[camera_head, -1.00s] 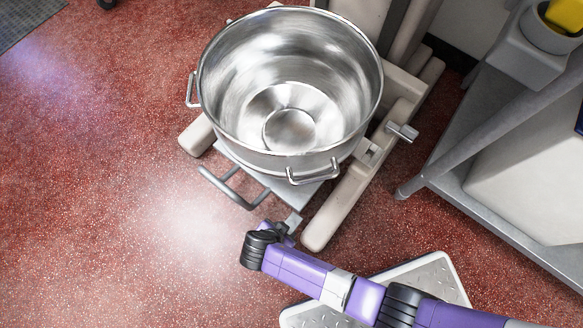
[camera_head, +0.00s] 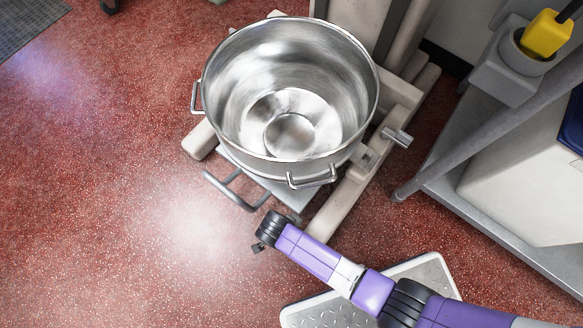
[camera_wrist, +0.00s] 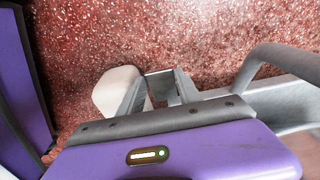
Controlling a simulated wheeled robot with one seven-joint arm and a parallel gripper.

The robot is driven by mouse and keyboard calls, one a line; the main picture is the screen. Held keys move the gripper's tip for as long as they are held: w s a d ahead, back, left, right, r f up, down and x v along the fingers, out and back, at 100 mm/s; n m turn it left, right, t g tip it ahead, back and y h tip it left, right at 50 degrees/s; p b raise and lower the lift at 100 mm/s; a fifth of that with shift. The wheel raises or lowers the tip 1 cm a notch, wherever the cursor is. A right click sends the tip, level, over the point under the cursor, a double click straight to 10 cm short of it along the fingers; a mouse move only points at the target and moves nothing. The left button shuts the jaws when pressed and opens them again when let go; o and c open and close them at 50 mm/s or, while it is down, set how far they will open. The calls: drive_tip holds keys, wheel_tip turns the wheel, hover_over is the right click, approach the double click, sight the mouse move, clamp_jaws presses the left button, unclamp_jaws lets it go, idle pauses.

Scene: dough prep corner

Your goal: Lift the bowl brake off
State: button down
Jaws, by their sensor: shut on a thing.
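The big steel bowl (camera_head: 290,165) sits upright on a wheeled carriage, its side handles showing. In the wrist view, my gripper (camera_wrist: 160,92) is shut on a small flat grey piece (camera_wrist: 160,80) that I take to be the bowl brake. The piece lies between the two fingers, low over the red floor, and its far end shows just past the fingertips. In the head view, my purple arm reaches in from the lower right to the carriage's front edge. There my wrist hides most of the gripper and the brake, so the brake's angle cannot be told.
A grey tube loop (camera_head: 232,190) stands out from the carriage's front left. A beige leg (camera_head: 340,205) runs along its right. A textured step plate (camera_head: 425,275) lies beneath my arm. A grey table frame (camera_head: 455,195) stands at right. The floor at left (camera_head: 110,200) is clear.

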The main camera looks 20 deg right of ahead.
drive_tip(key=shift+w+d+r+g+y+p, duration=0.15)
drive_tip(key=shift+d+r+g+y+p, duration=0.2)
drive_tip(key=shift+p, duration=0.2)
drive_tip(key=c, duration=1.1)
unclamp_jaws()
drive_tip(key=shift+a+f, duration=0.1)
drive_tip(key=shift+a, duration=0.05)
wheel_tip(320, 180, up, 8)
drive_tip(key=p, duration=0.7)
drive_tip(key=shift+a+p, duration=0.25)
drive_tip(key=shift+p, duration=0.15)
drive_tip(key=shift+f, duration=0.1)
